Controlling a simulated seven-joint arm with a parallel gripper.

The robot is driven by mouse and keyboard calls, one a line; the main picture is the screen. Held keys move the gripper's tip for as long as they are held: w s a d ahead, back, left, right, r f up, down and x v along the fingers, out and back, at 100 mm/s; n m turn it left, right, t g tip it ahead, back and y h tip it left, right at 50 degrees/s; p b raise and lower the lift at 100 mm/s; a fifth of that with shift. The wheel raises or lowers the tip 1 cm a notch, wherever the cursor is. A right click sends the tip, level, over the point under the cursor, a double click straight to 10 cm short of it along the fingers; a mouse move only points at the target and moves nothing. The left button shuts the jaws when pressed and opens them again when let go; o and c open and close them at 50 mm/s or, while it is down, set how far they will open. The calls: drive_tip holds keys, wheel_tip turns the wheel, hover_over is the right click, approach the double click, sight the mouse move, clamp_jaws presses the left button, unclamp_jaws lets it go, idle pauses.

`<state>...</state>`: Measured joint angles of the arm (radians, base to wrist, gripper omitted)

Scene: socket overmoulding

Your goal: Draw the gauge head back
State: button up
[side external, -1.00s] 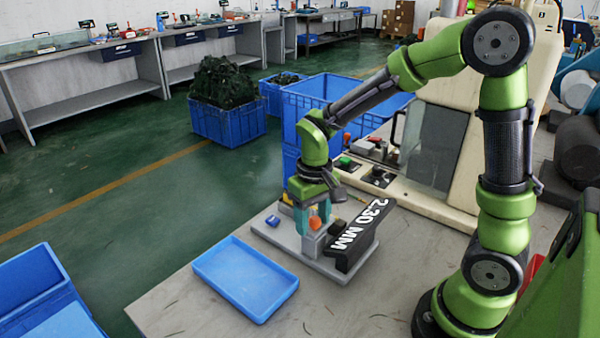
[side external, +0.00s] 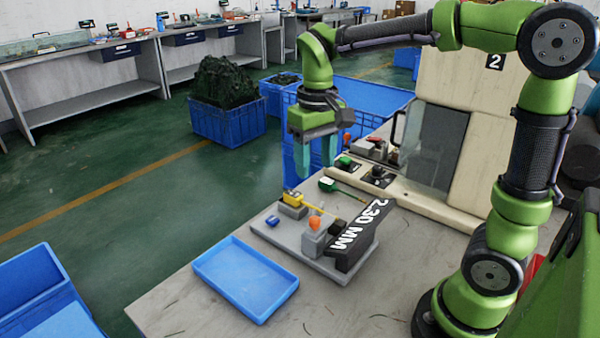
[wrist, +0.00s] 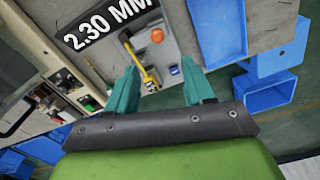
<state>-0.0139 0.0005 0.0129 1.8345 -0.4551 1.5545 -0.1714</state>
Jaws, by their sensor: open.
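The gauge is a grey fixture base (side external: 288,244) on the table with a black display (side external: 357,238) reading 2.30 MM, which also shows in the wrist view (wrist: 108,22). An orange knob (side external: 315,223) sits on a grey block beside the display; the wrist view shows it too (wrist: 157,35). A yellow part with a thin rod (side external: 293,198) rests on a small grey block at the back of the base. My gripper (side external: 318,166) is open and empty, its teal fingers pointing down above and behind the fixture. In the wrist view its fingertips (wrist: 160,66) are apart, with nothing between them.
A small blue piece (side external: 272,220) is on the base. An empty blue tray (side external: 215,285) lies in front. A green-handled item (side external: 328,185) lies behind the fixture. A machine with a panel (side external: 375,177) stands at the back right, and blue crates (side external: 345,95) stand behind.

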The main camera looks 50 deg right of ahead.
drive_tip(key=shift+r, duration=1.35)
drive_tip(key=s+a+f+m+t+y, duration=0.1)
drive_tip(key=s+a+f+t+y, duration=0.1)
drive_tip(key=s+t, duration=0.5)
drive_tip(key=s, duration=0.3)
drive_tip(key=shift+a+f, duration=0.2)
